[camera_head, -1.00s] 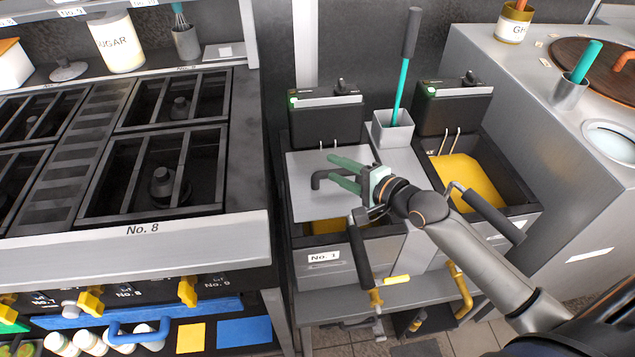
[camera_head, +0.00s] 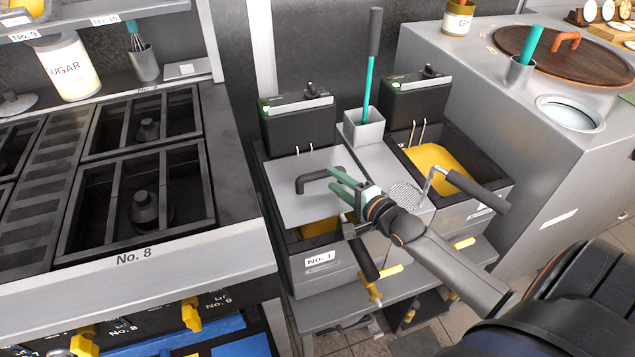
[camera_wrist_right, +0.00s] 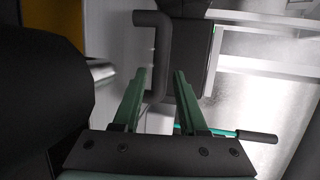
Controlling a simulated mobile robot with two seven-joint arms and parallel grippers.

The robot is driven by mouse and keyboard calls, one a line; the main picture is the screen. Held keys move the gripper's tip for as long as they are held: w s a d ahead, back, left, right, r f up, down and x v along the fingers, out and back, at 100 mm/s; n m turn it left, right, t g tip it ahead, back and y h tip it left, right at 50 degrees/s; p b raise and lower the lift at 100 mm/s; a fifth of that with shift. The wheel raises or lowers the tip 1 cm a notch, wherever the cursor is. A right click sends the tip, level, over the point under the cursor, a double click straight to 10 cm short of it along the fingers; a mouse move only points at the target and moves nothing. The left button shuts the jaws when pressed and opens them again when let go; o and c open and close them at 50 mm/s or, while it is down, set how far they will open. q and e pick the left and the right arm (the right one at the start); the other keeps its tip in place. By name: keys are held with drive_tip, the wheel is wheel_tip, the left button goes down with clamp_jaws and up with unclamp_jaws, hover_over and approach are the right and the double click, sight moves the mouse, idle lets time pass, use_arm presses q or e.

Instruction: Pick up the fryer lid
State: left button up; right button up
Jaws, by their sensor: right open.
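The fryer lid (camera_head: 302,211) is a flat grey plate lying over the left fryer marked No. 1. Its dark bent handle (camera_head: 308,183) stands on its top and shows large in the right wrist view (camera_wrist_right: 160,58). My right gripper (camera_head: 333,180) is open, its green fingers spread and pointing at the right end of the handle. In the right wrist view, the fingertips (camera_wrist_right: 162,72) are near the handle's lower end, and the left finger overlaps it in the picture. I see no grip on the handle. My left gripper is not in view.
The right fryer (camera_head: 443,160) is uncovered, with yellow oil and a basket handle (camera_head: 477,191). A cup (camera_head: 363,130) with a teal-and-black tool stands between the fryers. The stove (camera_head: 140,240) is at the left. Another basket handle (camera_head: 364,248) sticks out below my right gripper.

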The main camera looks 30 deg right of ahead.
sight(315, 168)
drive_tip(key=shift+b+x, duration=0.65)
drive_tip(key=shift+x, duration=3.4)
drive_tip(key=shift+a+r, duration=0.1)
drive_tip(key=shift+a, duration=0.05)
clamp_jaws()
drive_tip(key=shift+r, duration=0.1)
